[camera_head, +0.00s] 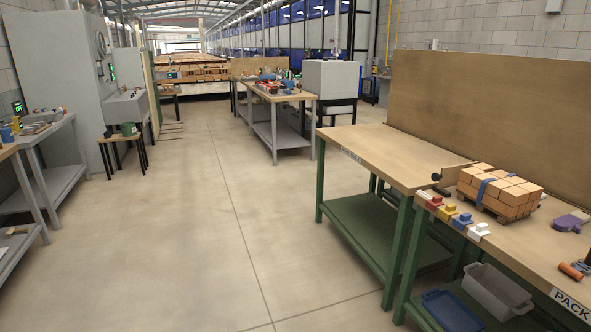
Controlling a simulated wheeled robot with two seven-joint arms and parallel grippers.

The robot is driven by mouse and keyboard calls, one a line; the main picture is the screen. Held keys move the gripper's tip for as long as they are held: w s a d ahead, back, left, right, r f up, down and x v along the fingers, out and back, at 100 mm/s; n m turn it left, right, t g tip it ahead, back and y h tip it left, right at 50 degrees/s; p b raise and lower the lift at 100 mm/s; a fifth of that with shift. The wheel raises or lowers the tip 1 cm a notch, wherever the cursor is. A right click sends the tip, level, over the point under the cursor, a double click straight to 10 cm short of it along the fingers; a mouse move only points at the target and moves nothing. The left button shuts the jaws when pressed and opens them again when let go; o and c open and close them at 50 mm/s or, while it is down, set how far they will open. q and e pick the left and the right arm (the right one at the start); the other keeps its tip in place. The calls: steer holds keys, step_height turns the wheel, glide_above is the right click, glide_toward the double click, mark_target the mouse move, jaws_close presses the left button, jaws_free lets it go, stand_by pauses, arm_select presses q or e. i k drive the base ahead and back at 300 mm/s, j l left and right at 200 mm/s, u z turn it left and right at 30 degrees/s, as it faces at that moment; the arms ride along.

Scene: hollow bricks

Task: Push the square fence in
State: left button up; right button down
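What looks like the square fence (455,176) is a light wooden upright piece with a dark round knob (436,177) at its near left end. It stands on the packing bench (520,240), at the left of a small pallet load of orange bricks (508,187) with a blue strap. The fence and the bricks look close together; I cannot tell whether they touch. Neither of my grippers is in view.
Red, yellow, blue and white blocks (461,220) line the bench's front edge. A purple tool (571,221) and an orange-handled tool (571,271) lie at right. A wooden bench (390,155) adjoins at left. A tall board (490,110) stands behind. Floor at left centre is clear.

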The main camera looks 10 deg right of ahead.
mark_target(448, 176)
steer(key=i+z, duration=0.1)
steer(key=i, duration=0.55)
steer(key=i+j+z, duration=0.15)
steer(key=i, duration=0.45)
steer(key=i+j+z, duration=0.1)
steer(key=i, duration=0.55)
steer(key=i+j+z, duration=0.65)
steer(key=i, duration=0.2)
